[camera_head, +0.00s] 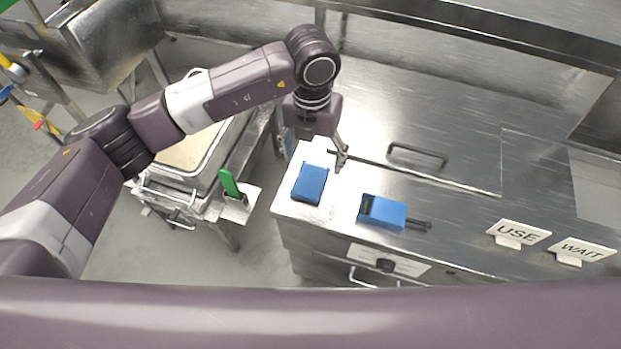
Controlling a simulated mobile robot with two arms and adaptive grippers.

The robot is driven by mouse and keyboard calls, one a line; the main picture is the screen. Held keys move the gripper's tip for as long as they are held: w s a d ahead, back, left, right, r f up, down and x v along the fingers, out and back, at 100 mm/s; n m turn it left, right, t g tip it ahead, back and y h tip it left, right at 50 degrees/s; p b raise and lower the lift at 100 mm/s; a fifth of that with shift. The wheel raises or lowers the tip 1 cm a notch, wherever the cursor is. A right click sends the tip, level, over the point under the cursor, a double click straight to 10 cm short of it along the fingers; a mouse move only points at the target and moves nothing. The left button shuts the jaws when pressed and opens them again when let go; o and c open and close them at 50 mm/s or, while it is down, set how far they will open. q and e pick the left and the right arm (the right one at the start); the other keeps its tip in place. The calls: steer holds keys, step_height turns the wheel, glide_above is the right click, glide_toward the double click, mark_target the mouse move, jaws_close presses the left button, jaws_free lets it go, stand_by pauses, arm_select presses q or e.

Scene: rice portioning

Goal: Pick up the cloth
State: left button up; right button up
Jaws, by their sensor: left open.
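A folded blue cloth (310,184) lies flat on the left end of the steel counter, on a pale patch near the front corner. My left arm reaches in from the left, over the top of the cloth. My left gripper (341,158) is open and empty, pointing down just beyond the cloth's upper right corner. It looks apart from the cloth; its exact height above the counter is hard to tell. My right gripper is out of view.
A blue device (382,212) with a dark handle lies right of the cloth. A lid handle (417,155) rises behind it. Signs reading USE (518,233) and WAIT (582,251) stand at right. A green-handled tool (231,184) is left, across a gap from the counter.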

mark_target(311, 179)
arm_select(q)
steer(key=shift+w+a+f, duration=0.1)
steer(key=shift+a+f, duration=0.15)
steer(key=shift+f+p, duration=0.55)
steer(key=shift+f, duration=0.35)
step_height(311, 179, down, 4)
steer(key=p, duration=0.2)
steer(key=shift+p, duration=0.35)
steer(key=shift+f, duration=0.65)
steer(key=c, duration=1.1)
steer(key=shift+c, duration=0.2)
step_height(311, 179, up, 20)
steer(key=b, duration=0.6)
